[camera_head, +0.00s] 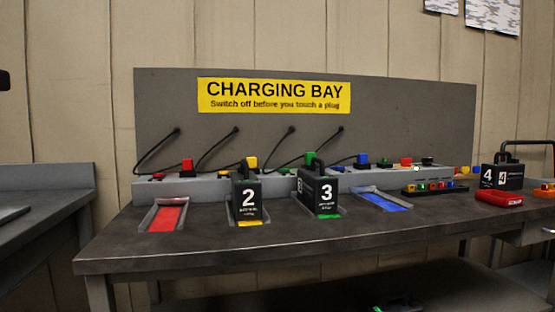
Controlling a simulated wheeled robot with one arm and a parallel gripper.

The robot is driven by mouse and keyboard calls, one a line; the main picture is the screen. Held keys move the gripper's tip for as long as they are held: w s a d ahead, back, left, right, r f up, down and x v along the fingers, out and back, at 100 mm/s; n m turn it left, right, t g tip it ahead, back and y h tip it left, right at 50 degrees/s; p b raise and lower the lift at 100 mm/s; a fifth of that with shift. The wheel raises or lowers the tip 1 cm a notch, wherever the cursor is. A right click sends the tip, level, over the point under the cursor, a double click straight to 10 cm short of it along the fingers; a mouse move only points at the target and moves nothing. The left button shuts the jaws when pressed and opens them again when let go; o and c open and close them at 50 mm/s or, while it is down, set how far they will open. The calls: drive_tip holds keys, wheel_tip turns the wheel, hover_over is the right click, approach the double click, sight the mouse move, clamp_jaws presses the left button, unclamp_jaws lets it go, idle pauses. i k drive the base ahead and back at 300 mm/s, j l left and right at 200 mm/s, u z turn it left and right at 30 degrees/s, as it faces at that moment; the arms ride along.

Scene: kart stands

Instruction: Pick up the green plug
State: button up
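The green plug (310,158) sits upright on the grey ledge at the back of the charging bench, partly hidden behind the handle of the black battery box marked 3 (318,192). A black cable runs from the panel down toward the ledge near the plug. The box marked 3 stands on a tray with a green strip (330,216). My gripper is not in view, and nothing is seen holding the plug.
A red plug (187,164), a yellow plug (252,163) and a blue plug (362,159) share the ledge. Box 2 (247,199) stands left of box 3. The red tray (168,217) and blue tray (384,201) are empty. Box 4 (500,177) stands right. The bench's front edge is clear.

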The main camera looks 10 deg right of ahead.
sight(308, 155)
drive_tip(key=i+z, duration=0.2)
drive_tip(key=i, duration=0.25)
drive_tip(key=i+j+z, duration=0.25)
drive_tip(key=i, duration=0.25)
